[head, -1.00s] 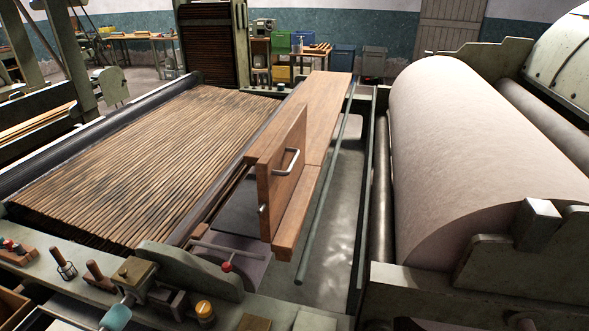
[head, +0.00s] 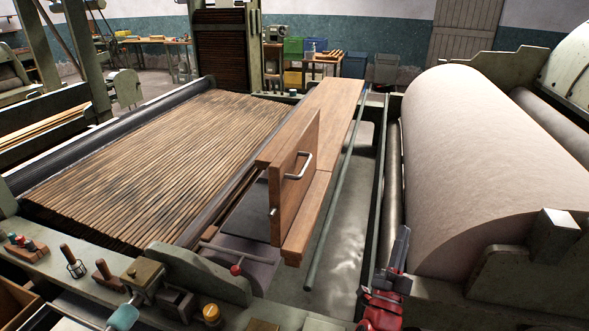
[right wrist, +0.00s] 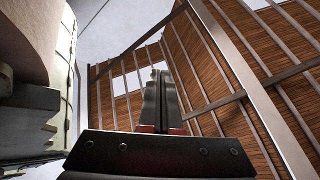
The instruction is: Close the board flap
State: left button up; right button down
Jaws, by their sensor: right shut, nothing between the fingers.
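The board flap (head: 290,195) is a brown wooden panel standing upright, open, on the long wooden board (head: 333,95). A metal bar handle (head: 299,166) is on its right face, and a small round metal knob shows near its lower front edge. My right gripper (head: 402,236) is at the lower right, beside the big pale roll and well apart from the flap. In the right wrist view its dark fingers (right wrist: 161,95) are together with nothing between them; the flap cannot be made out there. My left gripper is not in view.
The large pale roll (head: 480,170) fills the right side. A thin green rail (head: 335,200) runs along the board's right. A wooden slatted bed (head: 150,165) lies left. A lever with a red knob (head: 236,270) is near the flap's foot. A gap with a grey floor separates board and roll.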

jog(key=w+a+m+g+y, duration=0.1)
jog(key=w+g+y, duration=0.1)
jog(key=w+y, duration=0.3)
jog(key=n+g+y+b, duration=0.1)
jog(key=n+g+y, duration=0.3)
jog(key=y, duration=1)
send_near(287, 158)
jog(key=shift+m+g, duration=0.4)
jog(key=shift+m, duration=0.2)
jog(key=p+x, duration=0.5)
jog(key=shift+a+r, duration=0.15)
jog(key=shift+r, duration=0.2)
jog(key=shift+w, duration=0.1)
